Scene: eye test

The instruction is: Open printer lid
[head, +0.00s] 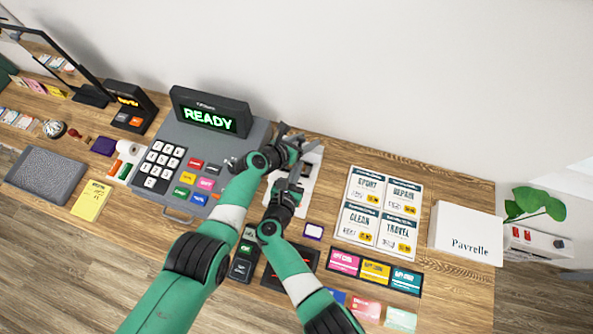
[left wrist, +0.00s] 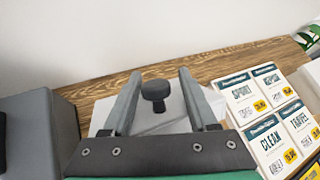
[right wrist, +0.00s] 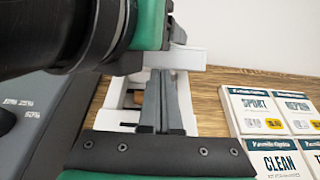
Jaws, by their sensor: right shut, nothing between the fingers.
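The white printer (head: 310,188) stands right of the cash register, partly hidden by my grippers. In the right wrist view its white frame (right wrist: 122,118) surrounds an opening with something brown inside. A white panel (right wrist: 190,58), which looks like its raised lid, is above the opening. In the left wrist view a dark knob (left wrist: 154,92) sits on a pale surface. My left gripper (head: 291,136) is open, its fingers either side of the knob, apart from it. My right gripper (head: 295,172) is shut and empty, over the printer's opening in the right wrist view (right wrist: 162,78).
The cash register (head: 215,150) with its READY display is close on the left. Service cards (head: 380,212) lie to the right, beside a white box (head: 465,232). A card terminal (head: 243,260) and dark tray (head: 273,282) lie in front. The wall is behind.

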